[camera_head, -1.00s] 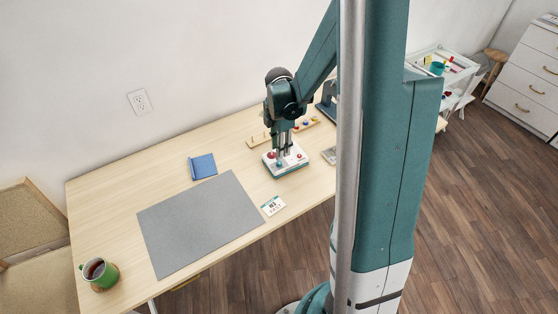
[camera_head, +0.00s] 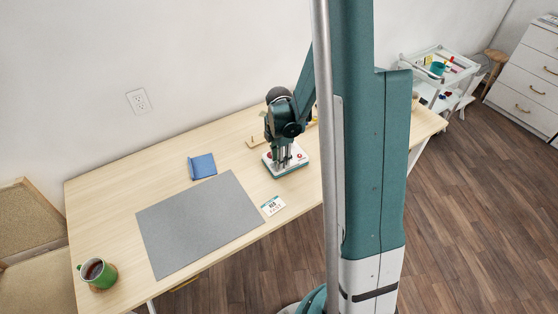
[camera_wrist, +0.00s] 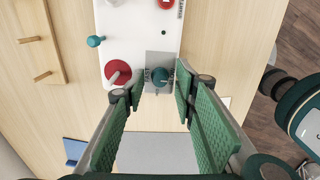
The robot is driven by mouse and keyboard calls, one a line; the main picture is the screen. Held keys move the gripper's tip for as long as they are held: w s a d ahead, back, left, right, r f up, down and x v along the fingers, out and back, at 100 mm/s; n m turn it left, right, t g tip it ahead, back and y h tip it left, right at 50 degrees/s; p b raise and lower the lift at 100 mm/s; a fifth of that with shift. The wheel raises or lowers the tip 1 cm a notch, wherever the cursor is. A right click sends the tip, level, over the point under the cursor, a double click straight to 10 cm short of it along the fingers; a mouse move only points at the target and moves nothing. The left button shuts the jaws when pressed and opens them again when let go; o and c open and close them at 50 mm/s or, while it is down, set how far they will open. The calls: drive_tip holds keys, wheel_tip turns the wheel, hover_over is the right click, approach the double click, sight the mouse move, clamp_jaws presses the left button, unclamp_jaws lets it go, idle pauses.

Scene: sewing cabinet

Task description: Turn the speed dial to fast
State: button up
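The white control box (camera_head: 298,160) with a teal lower edge stands on the table under my gripper (camera_head: 281,163). In the wrist view, a small teal knob (camera_wrist: 158,77) sits on a grey plate (camera_wrist: 158,59) with small lettering, too small to read surely; it looks like the speed dial. My gripper (camera_wrist: 160,97) is open and empty, with its green-padded fingers on either side of this knob, apparently without touching it. A red round knob (camera_wrist: 117,72) and a teal lever knob (camera_wrist: 95,41) are to the left. In the head view my gripper hides most of the controls.
A card (camera_head: 272,205) and a grey mat (camera_head: 200,222) lie nearby on the table. A blue folded item (camera_head: 202,166) is behind the mat. A wooden rack with pegs (camera_wrist: 38,42) lies beside the box. A green mug (camera_head: 97,272) stands at the far left.

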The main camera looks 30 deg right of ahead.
drive_tip(key=c, duration=0.9)
